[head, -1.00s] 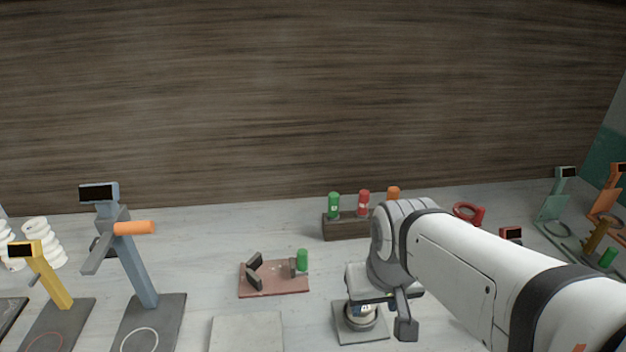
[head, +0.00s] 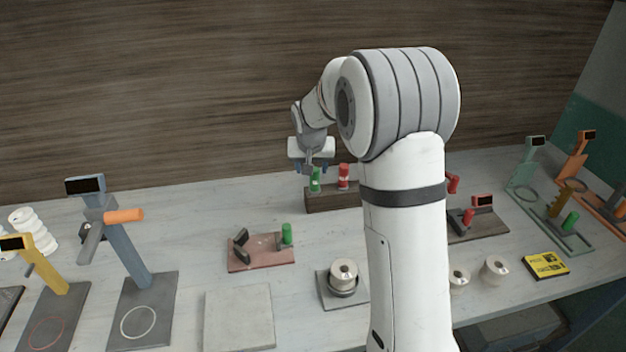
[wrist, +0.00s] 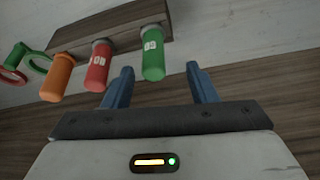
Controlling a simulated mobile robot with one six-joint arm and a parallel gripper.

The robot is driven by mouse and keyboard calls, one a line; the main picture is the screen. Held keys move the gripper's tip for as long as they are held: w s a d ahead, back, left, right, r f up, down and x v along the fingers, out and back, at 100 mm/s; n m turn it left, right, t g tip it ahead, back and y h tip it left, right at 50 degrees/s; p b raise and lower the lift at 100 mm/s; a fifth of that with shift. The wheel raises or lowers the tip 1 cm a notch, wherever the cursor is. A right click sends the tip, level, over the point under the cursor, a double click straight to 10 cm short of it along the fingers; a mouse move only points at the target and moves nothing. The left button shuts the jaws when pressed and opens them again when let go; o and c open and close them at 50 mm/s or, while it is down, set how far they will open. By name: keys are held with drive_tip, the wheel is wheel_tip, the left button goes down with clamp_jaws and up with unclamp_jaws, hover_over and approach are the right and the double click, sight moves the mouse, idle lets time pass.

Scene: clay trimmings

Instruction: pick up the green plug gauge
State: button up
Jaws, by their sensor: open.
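The green plug gauge (head: 315,183) stands upright in a dark wooden block (head: 328,200) at the back of the bench, left of a red plug gauge (head: 344,177). My gripper (head: 316,169) points down over the green gauge, its blue fingers open. In the wrist view the green gauge (wrist: 152,54) shows between the two fingers of my gripper (wrist: 160,80), nearer the left one. I cannot tell whether the fingertips reach past its top. The red gauge (wrist: 98,66) and an orange gauge (wrist: 57,77) stand in the same row, to the left there.
A pink-brown base with a short green cylinder (head: 287,234) stands in front of the block. A white spool (head: 343,274) sits on a grey plate. A blue-grey stand with an orange handle (head: 124,215) is at left. My arm hides part of the bench right of the block.

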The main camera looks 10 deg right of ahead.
sight(314, 179)
drive_tip(key=x, duration=0.2)
drive_tip(key=p+x, duration=0.1)
drive_tip(key=x, duration=0.1)
drive_tip(key=d+x, duration=0.1)
drive_tip(key=x, duration=0.1)
drive_tip(key=shift+w+f+p, duration=0.1)
drive_tip(key=shift+f+p, duration=0.05)
drive_tip(key=shift+p, duration=0.2)
drive_tip(key=shift+w+f, duration=0.2)
drive_tip(key=shift+f, duration=0.35)
drive_tip(key=shift+c, duration=0.3)
drive_tip(key=c, duration=1.1)
